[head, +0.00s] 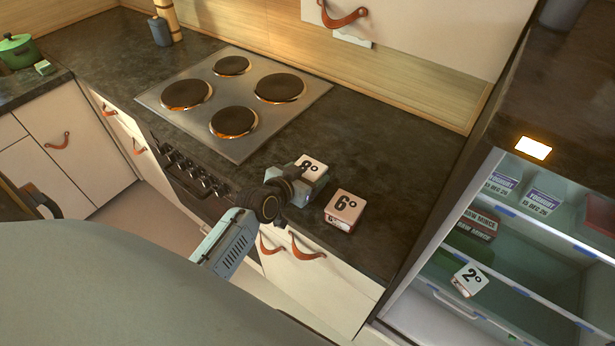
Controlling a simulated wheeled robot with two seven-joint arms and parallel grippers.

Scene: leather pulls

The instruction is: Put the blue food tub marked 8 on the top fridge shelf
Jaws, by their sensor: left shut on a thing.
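The blue tub (319,184) with a white lid marked 8 is at the front of the dark counter, right of the hob. My left gripper (295,184) is shut on it and hides part of its near side. I cannot tell whether the tub still touches the counter. The open fridge (471,208) is at the right. Its top shelf (548,223) holds yoghurt boxes (545,201) at the left, with bare shelf to their right and a reddish thing farther right. My right gripper is not in view.
A tub marked 6 (345,208) stands close to the right of the held tub. A tub marked 2 (469,279) and raw mince packs (478,223) are lower in the fridge. The hob (240,95) lies behind left. The counter right of the tubs is clear.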

